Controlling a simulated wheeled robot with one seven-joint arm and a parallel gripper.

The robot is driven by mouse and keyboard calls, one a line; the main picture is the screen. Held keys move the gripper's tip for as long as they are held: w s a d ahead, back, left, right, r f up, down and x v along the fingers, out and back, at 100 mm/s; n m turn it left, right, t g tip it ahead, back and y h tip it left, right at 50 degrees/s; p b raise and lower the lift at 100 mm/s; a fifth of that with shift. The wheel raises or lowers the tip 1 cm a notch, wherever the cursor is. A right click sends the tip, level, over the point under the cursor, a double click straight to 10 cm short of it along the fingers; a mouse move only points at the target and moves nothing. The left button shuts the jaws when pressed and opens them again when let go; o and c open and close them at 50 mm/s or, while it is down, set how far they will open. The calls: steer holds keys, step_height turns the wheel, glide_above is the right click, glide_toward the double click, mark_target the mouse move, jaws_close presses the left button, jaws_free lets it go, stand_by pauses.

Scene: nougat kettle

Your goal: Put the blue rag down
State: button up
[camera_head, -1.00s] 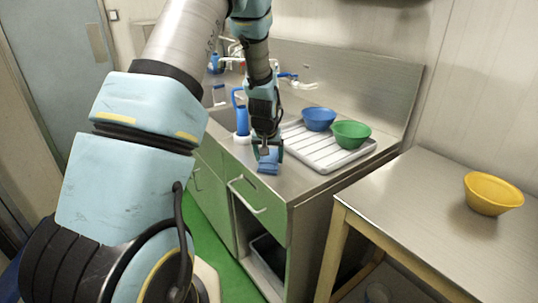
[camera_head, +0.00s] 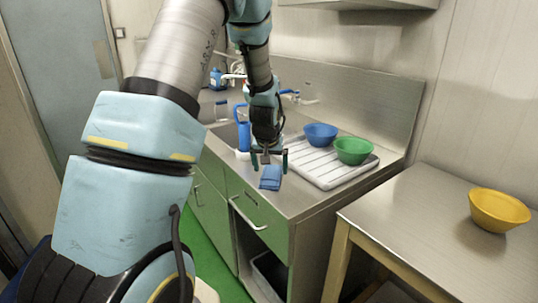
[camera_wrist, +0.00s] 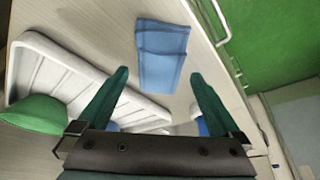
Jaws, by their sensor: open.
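The blue rag (camera_head: 270,178) lies folded on the steel counter, near its front edge and left of the white drainer tray. It also shows in the wrist view (camera_wrist: 161,60), flat on the counter, beyond my fingertips. My gripper (camera_head: 270,160) is above and behind the rag, pointing down, with its fingers spread and nothing between them. In the wrist view my two green fingers (camera_wrist: 158,78) stand wide apart, and a gap shows between them and the rag.
The white drainer tray (camera_head: 332,175) holds a blue bowl (camera_head: 320,134) and a green bowl (camera_head: 353,150). A blue bottle (camera_head: 243,130) stands left of my gripper by the sink. A yellow bowl (camera_head: 498,209) sits on the side table (camera_head: 420,240) at right.

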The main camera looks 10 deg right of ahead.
steer(key=b+v, duration=0.2)
steer(key=v, duration=0.7)
steer(key=s+a+f+n+g+y, duration=0.1)
steer(key=s+a+f+n+g, duration=0.1)
steer(key=s+a, duration=1.5)
steer(key=shift+a+n+g, duration=0.4)
steer(key=shift+a, duration=0.6)
steer(key=shift+w, duration=0.1)
